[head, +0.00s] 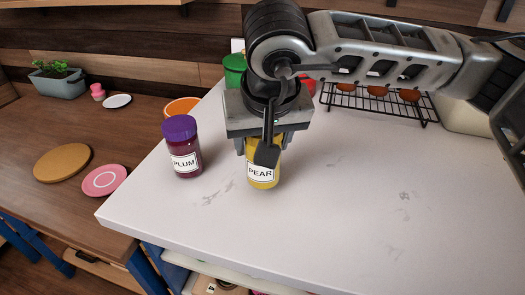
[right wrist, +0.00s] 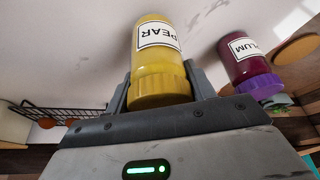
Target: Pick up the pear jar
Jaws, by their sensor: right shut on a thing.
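The pear jar (head: 262,177) is yellow with a white PEAR label and stands upright on the pale marble counter. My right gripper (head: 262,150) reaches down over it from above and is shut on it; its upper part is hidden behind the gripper. In the right wrist view the pear jar (right wrist: 158,60) sits between the two fingers (right wrist: 160,90), with its yellow lid nearest the palm. My left gripper is not in view.
A plum jar (head: 183,150) with a purple lid stands just left of the pear jar.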

